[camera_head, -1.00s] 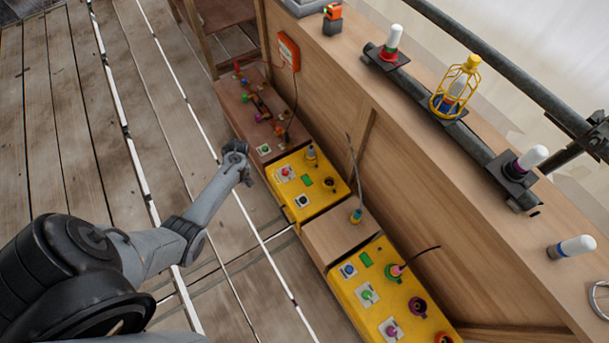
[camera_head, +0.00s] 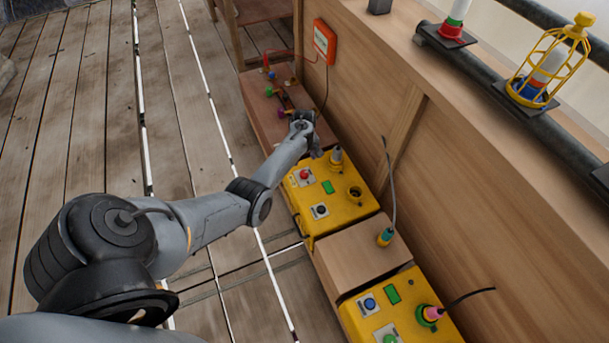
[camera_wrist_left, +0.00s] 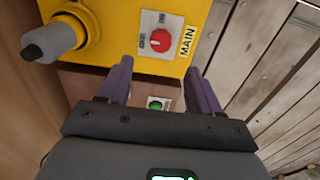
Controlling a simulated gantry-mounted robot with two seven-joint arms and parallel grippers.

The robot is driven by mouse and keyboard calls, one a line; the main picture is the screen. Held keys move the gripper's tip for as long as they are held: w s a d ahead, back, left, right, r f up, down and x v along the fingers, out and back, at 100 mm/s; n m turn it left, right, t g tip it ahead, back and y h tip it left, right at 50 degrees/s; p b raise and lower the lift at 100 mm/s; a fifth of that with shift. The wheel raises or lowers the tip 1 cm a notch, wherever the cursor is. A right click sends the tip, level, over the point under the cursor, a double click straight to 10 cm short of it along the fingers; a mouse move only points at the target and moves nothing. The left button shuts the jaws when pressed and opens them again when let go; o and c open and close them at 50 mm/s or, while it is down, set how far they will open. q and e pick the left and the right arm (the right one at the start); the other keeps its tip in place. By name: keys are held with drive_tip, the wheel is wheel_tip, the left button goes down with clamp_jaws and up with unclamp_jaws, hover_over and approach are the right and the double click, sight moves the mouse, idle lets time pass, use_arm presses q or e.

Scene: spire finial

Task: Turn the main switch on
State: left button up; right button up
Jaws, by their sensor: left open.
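The main switch is a red rotary knob (camera_wrist_left: 159,39) on a pale square plate, next to a yellow "MAIN" label (camera_wrist_left: 187,41) in the left wrist view. In the head view the red knob (camera_head: 304,174) sits on the upper yellow box (camera_head: 335,210). The knob's setting is too small to read for certain. My left gripper (camera_wrist_left: 162,68) is open and empty, its purple fingers pointing toward the knob and apart from it. In the head view my left gripper (camera_head: 314,143) is above the join of the yellow box and the brown box. My right gripper is not in view.
A grey-tipped plug (camera_wrist_left: 55,38) stands on the yellow box beside the knob. A green button (camera_wrist_left: 157,104) shows between the fingers. A brown box (camera_head: 262,105) with small coloured parts adjoins the yellow box. The wooden wall (camera_head: 355,75) rises along the right; plank floor lies left.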

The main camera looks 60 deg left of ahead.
sight(304, 173)
use_arm(q)
wheel_tip(304, 173, down, 10)
drive_tip(key=b, duration=0.6)
drive_tip(key=shift+b, duration=0.4)
drive_tip(key=c, duration=1)
drive_tip(key=shift+c, duration=0.2)
